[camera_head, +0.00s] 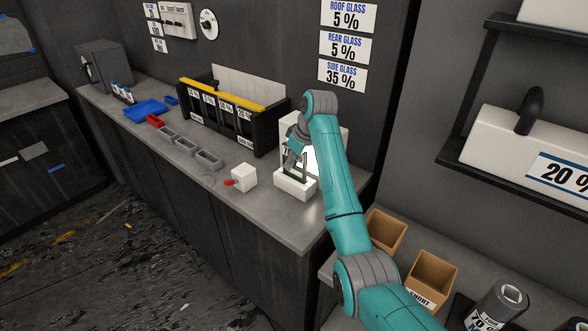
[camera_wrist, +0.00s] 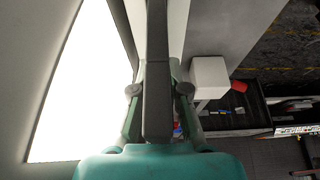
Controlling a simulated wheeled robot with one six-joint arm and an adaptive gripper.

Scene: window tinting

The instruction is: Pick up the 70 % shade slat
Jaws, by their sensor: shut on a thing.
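My gripper (camera_head: 297,158) is over the white stand (camera_head: 296,186) at the right part of the counter, in front of a bright panel (camera_head: 310,160). In the wrist view, my gripper (camera_wrist: 158,95) is shut on a dark upright slat (camera_wrist: 157,60), with one finger on each side. I take this to be the 70 % shade slat, but its marking is not clearly readable. The slat's lower end is hidden in the wrist view. The bright panel also shows large at the left of the wrist view (camera_wrist: 75,85).
A white block (camera_head: 243,177) with a small red piece sits left of the stand. Further left are a black rack (camera_head: 268,142) with marked slots, grey trays (camera_head: 209,160) and a blue tray (camera_head: 146,111). Brown bins (camera_head: 432,275) stand at the lower right.

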